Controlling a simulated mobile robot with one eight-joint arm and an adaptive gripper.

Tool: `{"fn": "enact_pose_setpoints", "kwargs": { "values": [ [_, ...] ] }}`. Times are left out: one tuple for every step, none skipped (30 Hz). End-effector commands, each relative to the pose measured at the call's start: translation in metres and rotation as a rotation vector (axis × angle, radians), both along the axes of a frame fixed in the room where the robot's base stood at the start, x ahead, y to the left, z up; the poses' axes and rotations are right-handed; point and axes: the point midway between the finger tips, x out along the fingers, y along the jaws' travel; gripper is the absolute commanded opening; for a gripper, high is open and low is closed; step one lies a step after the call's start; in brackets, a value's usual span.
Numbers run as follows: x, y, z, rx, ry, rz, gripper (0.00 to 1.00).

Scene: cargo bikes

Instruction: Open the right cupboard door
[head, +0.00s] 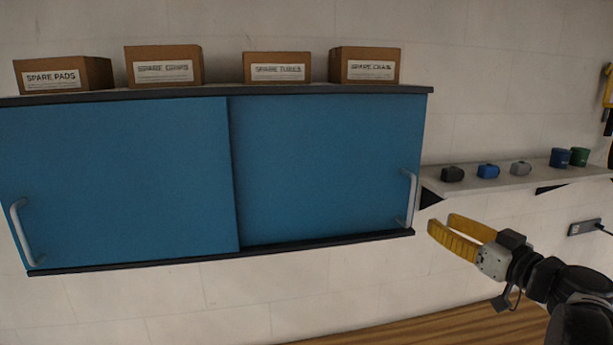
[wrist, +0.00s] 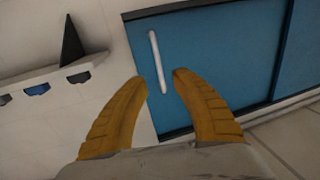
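The blue wall cupboard has two sliding doors. The right door (head: 325,165) sits at the right end, its left edge behind the left door (head: 115,180); no gap shows at its right side. Its pale upright bar handle (head: 411,198) is near its right edge. My gripper (head: 440,222), with yellow fingers, is just right of and below this handle, pointing left. In the wrist view the fingers of my gripper (wrist: 160,75) are apart and empty. The handle (wrist: 154,50) shows between and beyond the tips, its end lying between them in the picture. I cannot tell whether they touch it.
Several cardboard boxes stand on the cupboard top (head: 220,92). A wall shelf (head: 530,178) with small items and cups is right of the cupboard, above my gripper. A wooden surface (head: 430,328) lies below. A socket (head: 584,227) is on the right wall. The left door has its own handle (head: 22,232).

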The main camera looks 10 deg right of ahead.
Motion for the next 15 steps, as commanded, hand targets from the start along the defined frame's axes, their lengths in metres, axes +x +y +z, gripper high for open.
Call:
{"fn": "enact_pose_setpoints", "kwargs": {
  "values": [
    [0.001, -0.003, 0.005, -0.002, -0.01, -0.004, 0.32],
    [0.003, -0.004, 0.005, -0.004, -0.013, -0.005, 0.32],
    [0.006, -0.003, 0.005, -0.005, -0.015, -0.004, 0.32],
    [0.009, -0.002, 0.005, -0.005, -0.015, -0.004, 0.32],
    [0.013, -0.001, 0.005, -0.005, -0.015, -0.003, 0.32],
    [0.02, 0.001, 0.005, -0.005, -0.014, -0.002, 0.32],
    [0.026, 0.003, 0.005, -0.005, -0.014, -0.001, 0.32],
    [0.031, 0.005, 0.005, -0.005, -0.014, -0.001, 0.32],
    [0.04, 0.006, 0.005, -0.004, -0.014, -0.001, 0.32],
    [0.046, 0.008, 0.005, -0.004, -0.013, -0.001, 0.32],
    [0.052, 0.01, 0.005, -0.004, -0.013, -0.001, 0.32],
    [0.06, 0.012, 0.005, -0.004, -0.013, -0.001, 0.32],
    [0.065, 0.013, 0.005, -0.004, -0.013, -0.001, 0.32],
    [0.071, 0.014, 0.005, -0.004, -0.013, -0.001, 0.32],
    [0.078, 0.016, 0.005, -0.004, -0.013, -0.002, 0.32]
  ]
}}
